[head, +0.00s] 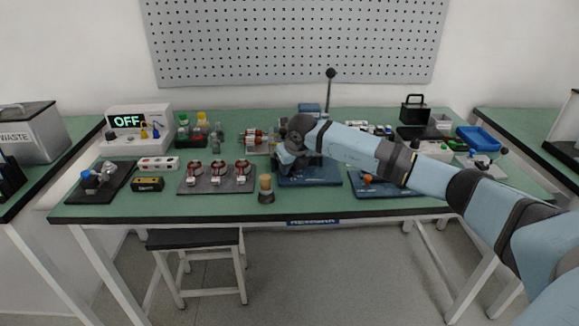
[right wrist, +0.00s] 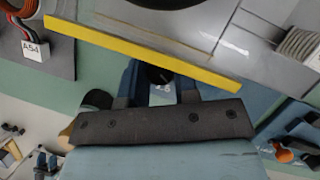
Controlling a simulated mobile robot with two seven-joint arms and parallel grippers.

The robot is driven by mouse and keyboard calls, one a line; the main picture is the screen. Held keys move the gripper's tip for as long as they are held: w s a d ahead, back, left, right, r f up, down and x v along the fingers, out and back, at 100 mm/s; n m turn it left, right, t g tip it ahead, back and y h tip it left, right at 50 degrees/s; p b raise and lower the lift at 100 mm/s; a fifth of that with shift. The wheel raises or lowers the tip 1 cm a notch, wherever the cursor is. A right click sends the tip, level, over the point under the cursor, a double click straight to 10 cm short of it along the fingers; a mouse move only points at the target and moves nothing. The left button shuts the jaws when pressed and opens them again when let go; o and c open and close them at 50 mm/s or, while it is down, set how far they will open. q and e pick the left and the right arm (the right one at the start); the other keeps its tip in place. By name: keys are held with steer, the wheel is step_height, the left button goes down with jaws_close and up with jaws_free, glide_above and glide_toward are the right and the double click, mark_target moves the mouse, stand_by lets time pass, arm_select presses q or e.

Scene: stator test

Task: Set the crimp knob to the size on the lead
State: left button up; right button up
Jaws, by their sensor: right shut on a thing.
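My right gripper (head: 297,158) reaches in from the right and sits low over a blue-based bench press (head: 312,181), hiding much of it. The press has an upright lever with a black ball (head: 330,73). In the right wrist view, a small dark round part, seemingly the crimp knob (right wrist: 158,74), shows between my finger stubs, with a white tag just below it. The gripper appears shut on this knob; the tips are largely hidden. The tag's writing, the knob's setting and the lead's size are too small to read surely. My left gripper is out of view.
A grey tray (head: 213,188) with several coils stands left of the press, one tagged A54 in the right wrist view (right wrist: 35,51). A wooden-handled brush (head: 265,186) stands close by. Another blue base with an orange ball (head: 367,179) is to the right. A yellow bar (right wrist: 140,52) crosses the wrist view.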

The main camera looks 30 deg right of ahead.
steer(key=o, duration=0.9)
